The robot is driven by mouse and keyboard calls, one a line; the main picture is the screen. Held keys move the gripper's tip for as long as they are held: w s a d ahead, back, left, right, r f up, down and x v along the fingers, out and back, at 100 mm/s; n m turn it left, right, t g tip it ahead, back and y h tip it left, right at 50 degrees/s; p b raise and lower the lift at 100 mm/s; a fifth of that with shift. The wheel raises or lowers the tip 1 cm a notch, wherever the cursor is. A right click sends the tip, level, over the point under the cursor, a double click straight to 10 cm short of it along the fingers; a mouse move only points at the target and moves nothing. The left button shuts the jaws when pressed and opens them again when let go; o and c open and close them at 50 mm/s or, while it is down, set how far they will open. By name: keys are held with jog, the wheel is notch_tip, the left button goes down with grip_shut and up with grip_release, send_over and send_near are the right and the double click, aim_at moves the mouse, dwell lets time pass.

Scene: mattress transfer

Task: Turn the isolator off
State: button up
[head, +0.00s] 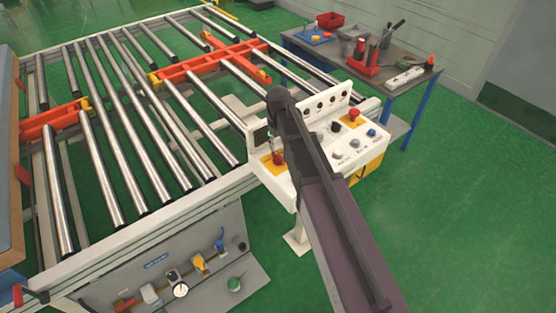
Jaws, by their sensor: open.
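The white control panel (315,151) stands at the right end of the roller conveyor. A red handle on a yellow plate (267,161), which looks like the isolator (278,158), is at the panel's left end. Its exact turn position is too small to tell. My arm reaches in from the lower right across the panel. My gripper (272,146) points down just above the red handle, open and partly hidden by my arm. I cannot tell whether its fingers touch the handle.
A red button (354,114) on yellow, with dark, grey and blue controls, sits on the panel's right part. Metal rollers (130,150) spread left. A workbench (400,98) with tools stands behind right. A lower panel (165,275) carries valves and a gauge. Green floor is clear at right.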

aim_at(278, 155)
jog(key=shift+f+b, duration=3)
jog(key=shift+f, duration=0.25)
grip_shut()
